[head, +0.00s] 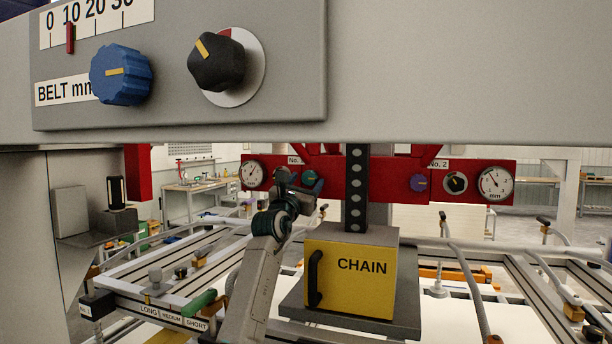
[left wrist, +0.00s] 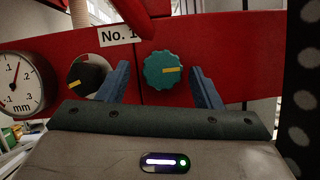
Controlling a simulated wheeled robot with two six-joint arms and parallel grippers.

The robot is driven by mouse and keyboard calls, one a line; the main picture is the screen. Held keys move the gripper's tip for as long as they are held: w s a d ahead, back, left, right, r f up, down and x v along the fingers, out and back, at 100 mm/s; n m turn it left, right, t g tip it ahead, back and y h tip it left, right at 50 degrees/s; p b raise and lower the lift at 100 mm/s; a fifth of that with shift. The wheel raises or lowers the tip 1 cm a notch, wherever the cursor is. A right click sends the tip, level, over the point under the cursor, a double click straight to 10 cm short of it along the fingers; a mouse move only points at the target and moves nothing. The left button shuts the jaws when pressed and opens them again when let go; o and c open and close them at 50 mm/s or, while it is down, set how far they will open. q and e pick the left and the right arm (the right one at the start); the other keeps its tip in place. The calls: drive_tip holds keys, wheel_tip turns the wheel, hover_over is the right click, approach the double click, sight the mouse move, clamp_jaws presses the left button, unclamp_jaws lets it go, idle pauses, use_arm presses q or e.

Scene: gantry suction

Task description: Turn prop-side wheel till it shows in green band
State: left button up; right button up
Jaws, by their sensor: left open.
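A teal ribbed wheel (left wrist: 163,70) with a yellow mark pointing right is on the red beam (left wrist: 235,40) under the No. 1 label. In the head view that wheel (head: 310,178) is partly behind my left gripper (head: 299,183). My left gripper (left wrist: 160,85) is open, with one finger on each side of the wheel; contact cannot be told. Left of it are a black knob (left wrist: 86,73) and a dial (left wrist: 18,84) in mm, its needle pointing nearly up. No green band is discernible. Which wheel is prop-side is not labelled. My right gripper is out of view.
A yellow CHAIN box (head: 350,275) and black perforated post (head: 356,190) stand right of my left arm. A panel with a blue wheel (head: 122,75) hangs above.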

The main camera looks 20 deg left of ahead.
use_arm(q)
drive_tip(key=shift+w+d+r, duration=0.15)
drive_tip(key=shift+w, duration=0.15)
drive_tip(key=shift+c, duration=0.2)
drive_tip(key=c, duration=0.9)
drive_tip(key=shift+m+h+b, duration=0.4)
drive_tip(key=shift+m+b, duration=0.5)
drive_tip(key=shift+b, duration=0.05)
drive_tip(key=shift+c, duration=0.2)
drive_tip(key=shift+m+h+b, duration=0.5)
drive_tip(key=shift+m+b, duration=0.2)
drive_tip(key=shift+m, duration=0.2)
drive_tip(key=shift+m+g+h+b, duration=0.3)
drive_tip(key=shift+m+g+b, duration=0.15)
drive_tip(key=shift+m, duration=0.45)
drive_tip(key=shift+m+g+h+b, duration=0.3)
drive_tip(key=shift+m+g+h, duration=0.2)
drive_tip(key=shift+m, duration=0.9)
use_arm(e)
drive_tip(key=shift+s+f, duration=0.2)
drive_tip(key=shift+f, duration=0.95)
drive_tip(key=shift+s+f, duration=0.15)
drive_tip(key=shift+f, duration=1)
